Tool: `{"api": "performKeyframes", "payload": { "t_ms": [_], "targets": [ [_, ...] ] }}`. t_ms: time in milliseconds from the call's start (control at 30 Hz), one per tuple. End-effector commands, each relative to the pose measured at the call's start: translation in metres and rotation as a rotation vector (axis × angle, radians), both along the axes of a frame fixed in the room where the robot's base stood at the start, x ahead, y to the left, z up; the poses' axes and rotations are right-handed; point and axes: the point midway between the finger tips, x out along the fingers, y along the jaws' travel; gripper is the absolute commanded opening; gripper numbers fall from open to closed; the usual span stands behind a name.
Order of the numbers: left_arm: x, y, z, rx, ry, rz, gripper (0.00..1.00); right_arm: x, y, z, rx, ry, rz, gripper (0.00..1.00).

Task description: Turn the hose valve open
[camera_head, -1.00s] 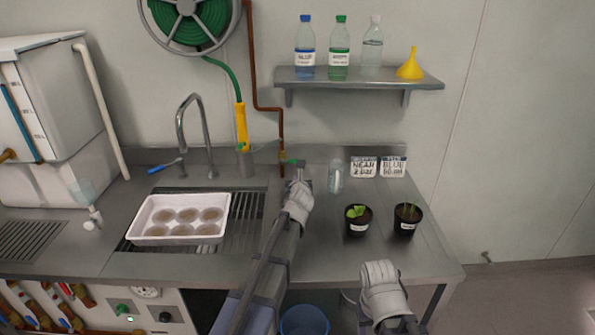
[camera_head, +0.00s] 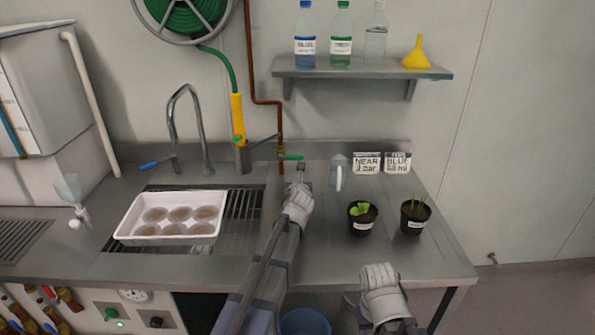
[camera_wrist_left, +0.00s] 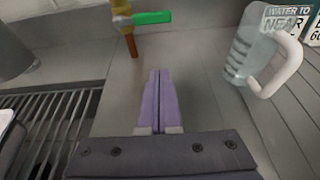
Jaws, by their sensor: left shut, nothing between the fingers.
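The hose valve has a green lever handle (camera_head: 292,157) on a brass fitting at the bottom of a copper pipe. The lever points right, crosswise to the pipe; it also shows at the top of the left wrist view (camera_wrist_left: 152,17). My left gripper (camera_head: 301,167) is just below and in front of the lever, apart from it. In the left wrist view its two purple fingers (camera_wrist_left: 158,75) are pressed together with nothing between them, tips below the lever. My right gripper (camera_head: 378,275) is low at the counter's front edge; its fingertips are not clear.
A clear jug (camera_head: 338,172) stands right of the valve, beside label cards (camera_head: 367,163). Two potted plants (camera_head: 362,218) stand farther right. The tap (camera_head: 188,128), the yellow hose nozzle (camera_head: 238,119) and a white tray (camera_head: 122,232) are left. A shelf (camera_head: 362,72) with bottles is above.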

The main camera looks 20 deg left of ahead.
Motion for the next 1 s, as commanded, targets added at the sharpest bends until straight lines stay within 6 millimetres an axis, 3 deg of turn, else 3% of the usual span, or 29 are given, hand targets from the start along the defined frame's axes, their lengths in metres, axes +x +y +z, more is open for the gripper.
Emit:
{"api": "performKeyframes", "payload": {
  "t_ms": [267, 700, 800, 1000],
  "targets": [
    [0.023, 0.006, -0.01, 0.0, 0.0, 0.0, 0.0, 0.0, 0.0, -0.01, 0.0, 0.0, 0.0, 0.5],
    [0.095, 0.027, -0.036, 0.0, 0.0, 0.001, 0.0, 0.0, 0.0, -0.036, 0.0, 0.0, 0.0, 0.5],
    [0.09, 0.026, -0.014, 0.0, 0.0, 0.0, 0.0, 0.0, 0.0, -0.014, 0.0, 0.0, 0.0, 0.5],
    [0.09, 0.026, 0.005, 0.0, 0.0, 0.0, 0.0, 0.0, 0.0, 0.005, 0.0, 0.0, 0.0, 0.5]
  ]
}}
